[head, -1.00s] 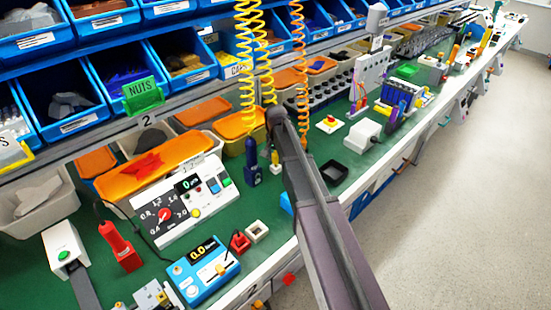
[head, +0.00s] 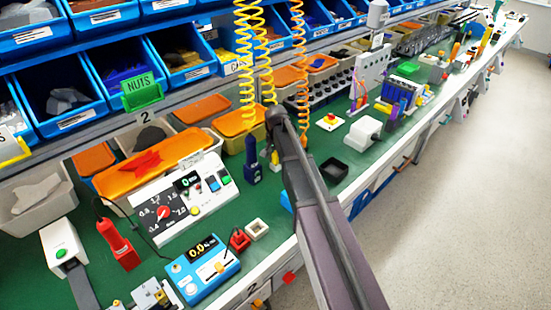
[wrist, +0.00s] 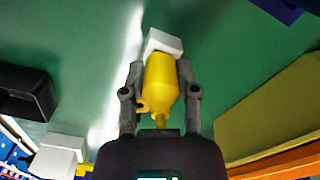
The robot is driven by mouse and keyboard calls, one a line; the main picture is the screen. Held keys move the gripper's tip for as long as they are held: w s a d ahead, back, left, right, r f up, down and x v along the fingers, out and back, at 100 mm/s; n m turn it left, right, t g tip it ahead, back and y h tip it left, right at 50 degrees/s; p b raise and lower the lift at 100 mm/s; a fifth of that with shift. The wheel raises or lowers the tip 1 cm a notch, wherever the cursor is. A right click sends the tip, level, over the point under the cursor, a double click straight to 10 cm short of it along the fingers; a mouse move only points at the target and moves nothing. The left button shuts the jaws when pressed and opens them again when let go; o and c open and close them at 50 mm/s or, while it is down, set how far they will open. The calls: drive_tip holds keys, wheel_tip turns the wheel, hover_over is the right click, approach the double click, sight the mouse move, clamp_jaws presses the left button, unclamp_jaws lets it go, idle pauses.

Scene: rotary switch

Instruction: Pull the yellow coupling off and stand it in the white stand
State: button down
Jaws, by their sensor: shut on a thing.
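The yellow coupling (wrist: 162,85) is between the two fingers of my gripper (wrist: 161,70) in the wrist view, and the gripper is shut on it. The white stand (wrist: 164,41) is a small white block directly beyond the coupling's far end. The coupling covers part of it, and I cannot tell whether they touch or the coupling is inside. In the head view my gripper (head: 273,148) points down over the green bench, and the white stand (head: 275,168) shows small below it, partly hidden by my arm.
A dark blue fitting (head: 252,160) stands close left of the stand. A black tray (head: 334,170) lies to the right. An orange-lidded bin (head: 238,121) is behind. Yellow coiled hoses (head: 246,75) hang nearby. Bare green bench lies around the stand.

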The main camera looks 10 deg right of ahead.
drive_tip(key=shift+f+b, duration=0.3)
idle(0.5)
drive_tip(key=shift+c, duration=1.4)
unclamp_jaws()
drive_tip(key=shift+r, duration=0.2)
wheel_tip(320, 180, up, 7)
drive_tip(key=p, duration=0.7)
drive_tip(key=shift+r+p, duration=0.15)
drive_tip(key=shift+p, duration=0.2)
drive_tip(key=w+d+r+p, duration=0.4)
drive_tip(key=d+r+p, duration=0.2)
drive_tip(key=shift+w+r, duration=0.15)
drive_tip(key=shift+w, duration=0.1)
drive_tip(key=s+n, duration=0.5)
drive_tip(key=s, duration=2.4)
drive_tip(key=shift+n, duration=0.4)
